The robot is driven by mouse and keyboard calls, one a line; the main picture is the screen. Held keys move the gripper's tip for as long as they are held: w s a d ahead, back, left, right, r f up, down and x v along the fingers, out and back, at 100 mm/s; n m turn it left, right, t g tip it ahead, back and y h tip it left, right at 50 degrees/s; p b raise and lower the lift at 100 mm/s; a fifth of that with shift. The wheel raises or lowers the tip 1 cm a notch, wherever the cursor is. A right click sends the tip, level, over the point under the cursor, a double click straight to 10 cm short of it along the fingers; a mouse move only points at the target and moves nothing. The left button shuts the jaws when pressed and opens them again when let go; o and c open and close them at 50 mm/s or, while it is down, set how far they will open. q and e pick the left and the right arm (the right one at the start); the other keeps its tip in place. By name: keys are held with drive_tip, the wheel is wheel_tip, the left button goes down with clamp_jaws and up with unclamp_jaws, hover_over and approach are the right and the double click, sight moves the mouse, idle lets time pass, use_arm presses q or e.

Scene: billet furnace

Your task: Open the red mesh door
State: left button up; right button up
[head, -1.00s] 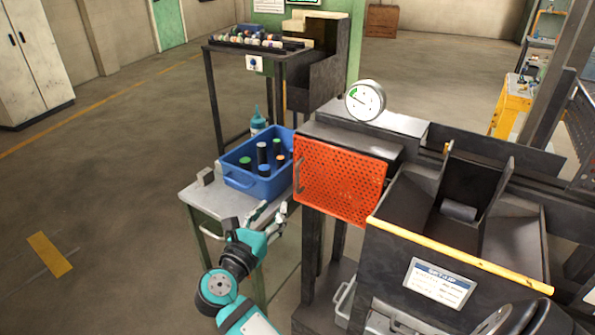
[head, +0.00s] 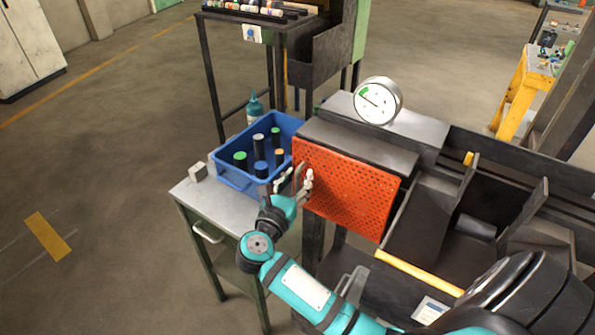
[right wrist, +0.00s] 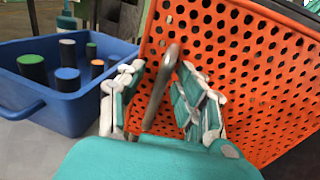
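The red mesh door (head: 350,195) is a perforated orange-red panel on the front of the dark furnace housing, and it looks shut. Its grey bar handle (right wrist: 160,90) is near the door's left edge. My right gripper (head: 296,181) is at this handle. In the right wrist view, the gripper's fingers (right wrist: 160,82) are spread with the handle between them. I see gaps beside the bar, so the fingers do not look closed on it. My left gripper is in neither view.
A blue bin (head: 235,178) with several dark capped cylinders stands on a grey cart (head: 200,205), close left of the door. A round gauge (head: 378,101) stands on the housing. A dark chute with a yellow edge (head: 420,272) is to the right. Floor at left is clear.

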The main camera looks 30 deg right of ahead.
drive_tip(key=shift+a, duration=0.1)
drive_tip(key=shift+c, duration=0.5)
clamp_jaws()
